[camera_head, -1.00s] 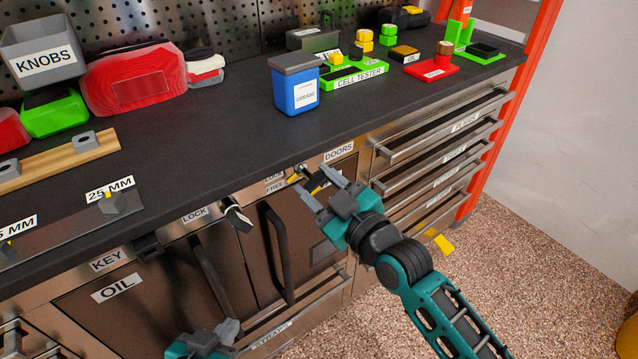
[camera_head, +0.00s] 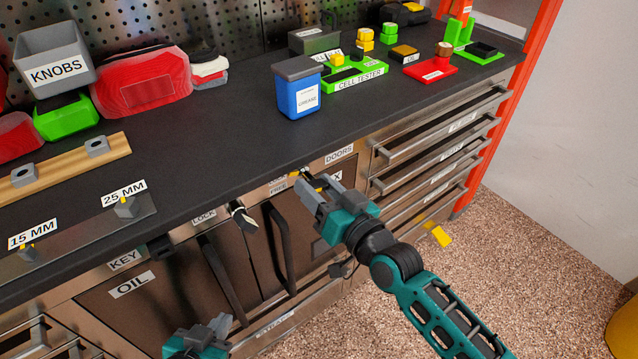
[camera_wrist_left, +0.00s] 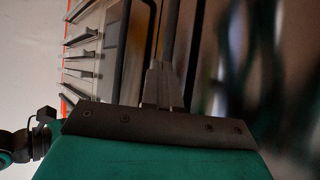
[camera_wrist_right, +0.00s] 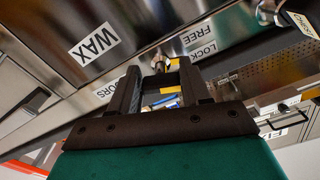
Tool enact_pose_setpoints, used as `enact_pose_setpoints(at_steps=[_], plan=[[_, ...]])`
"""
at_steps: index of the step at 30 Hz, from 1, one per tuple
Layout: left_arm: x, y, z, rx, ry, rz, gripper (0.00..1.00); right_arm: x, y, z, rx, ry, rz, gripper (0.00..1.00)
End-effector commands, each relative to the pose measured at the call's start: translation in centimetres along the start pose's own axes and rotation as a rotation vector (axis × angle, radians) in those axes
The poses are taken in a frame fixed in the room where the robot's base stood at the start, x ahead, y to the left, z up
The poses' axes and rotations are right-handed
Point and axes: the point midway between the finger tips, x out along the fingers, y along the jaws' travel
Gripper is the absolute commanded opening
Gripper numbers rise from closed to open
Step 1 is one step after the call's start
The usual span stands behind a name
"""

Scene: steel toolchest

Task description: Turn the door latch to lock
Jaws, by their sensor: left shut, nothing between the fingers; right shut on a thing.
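The door latch (camera_head: 306,172) is a small metal and dark turn-handle on the steel strip below the bench edge, between the LOCK/FREE labels (camera_head: 279,184) and the DOORS label (camera_head: 339,154). My right gripper (camera_head: 313,190) is shut on the latch handle; its fingers cover most of it in the head view. In the right wrist view the latch (camera_wrist_right: 160,64) shows at the fingertips, close to the FREE and LOCK labels (camera_wrist_right: 201,45). Its exact angle is hard to tell. My left gripper (camera_head: 217,328) is shut and empty, low in front of the cabinet doors.
Another turn-knob (camera_head: 242,215) sits left of the latch, beside a LOCK label. Two long dark door handles (camera_head: 281,250) stand out below. Drawers with bar handles (camera_head: 440,135) lie to the right. A blue grease tub (camera_head: 299,90) stands on the bench above.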

Motion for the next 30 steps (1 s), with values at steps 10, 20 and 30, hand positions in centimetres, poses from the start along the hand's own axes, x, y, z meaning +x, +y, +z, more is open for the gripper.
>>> enact_pose_setpoints(at_steps=[10, 20, 30], plan=[[-0.28, -0.17, -0.23, 0.002, 0.005, -0.004, 0.0, 0.01, -0.04, -0.05, 0.108, 0.001, 0.0, 0.17], [-0.28, -0.12, -0.13, 0.002, 0.003, -0.003, 0.0, 0.01, -0.04, -0.03, 0.121, 0.001, 0.0, 0.17], [-0.28, -0.01, -0.03, 0.004, -0.001, 0.0, 0.0, 0.01, -0.04, -0.02, 0.12, 0.001, 0.0, 0.66]])
